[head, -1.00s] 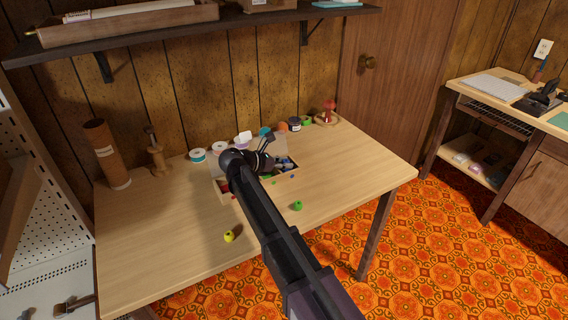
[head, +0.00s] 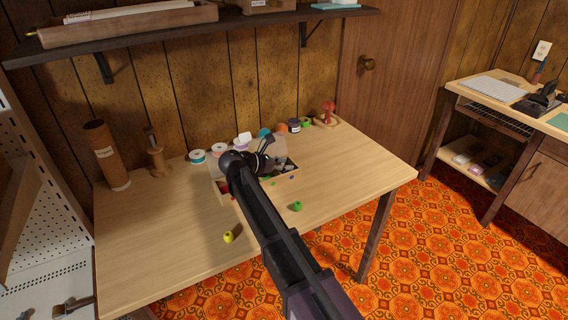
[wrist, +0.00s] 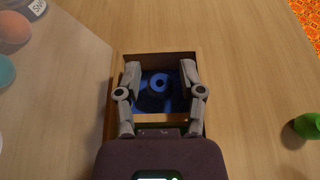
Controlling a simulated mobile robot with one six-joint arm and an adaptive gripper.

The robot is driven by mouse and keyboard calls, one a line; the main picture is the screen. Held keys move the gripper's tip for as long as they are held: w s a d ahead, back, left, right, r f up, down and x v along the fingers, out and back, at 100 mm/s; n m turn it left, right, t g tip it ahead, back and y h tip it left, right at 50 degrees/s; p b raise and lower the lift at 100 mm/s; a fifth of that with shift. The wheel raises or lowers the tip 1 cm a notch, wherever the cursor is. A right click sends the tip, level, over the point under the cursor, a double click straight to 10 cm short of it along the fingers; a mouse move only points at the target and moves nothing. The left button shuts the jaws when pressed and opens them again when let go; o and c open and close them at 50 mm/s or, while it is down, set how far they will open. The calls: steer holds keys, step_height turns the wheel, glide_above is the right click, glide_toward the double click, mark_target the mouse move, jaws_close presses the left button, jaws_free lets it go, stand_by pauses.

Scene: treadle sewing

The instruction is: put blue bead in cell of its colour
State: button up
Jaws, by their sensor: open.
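The blue bead (wrist: 159,83), round with a dark hole, shows in the wrist view inside a dark blue-tinted cell of the wooden sorting box (wrist: 202,117). My gripper (wrist: 160,68) is open, with one finger on each side of the bead and a visible gap to each. The fingertips are over or inside that cell; their exact depth I cannot tell. In the head view the box (head: 229,200) stands on the table, partly hidden by my arm. My gripper (head: 273,153) is over its right part there. The bead is not clear in that view.
A green bead (head: 297,206) and a yellow bead (head: 228,237) lie on the table in front of the box. Thread spools (head: 197,156) and jars (head: 295,125) line the back. A wooden spool stand (head: 157,160) is at left. The table's front left is clear.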

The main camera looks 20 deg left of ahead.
steer(key=shift+s+d+f, duration=0.25)
steer(key=shift+s, duration=0.05)
steer(key=shift+w+a+r+p, duration=0.15)
steer(key=shift+r+p, duration=0.2)
steer(key=shift+p, duration=0.25)
steer(key=p+v, duration=0.2)
steer(key=v, duration=0.4)
steer(key=p+v, duration=0.2)
steer(key=v, duration=0.4)
steer(key=shift+w+a+r+p, duration=0.1)
steer(key=shift+w+a+p, duration=0.1)
steer(key=shift+p, duration=0.15)
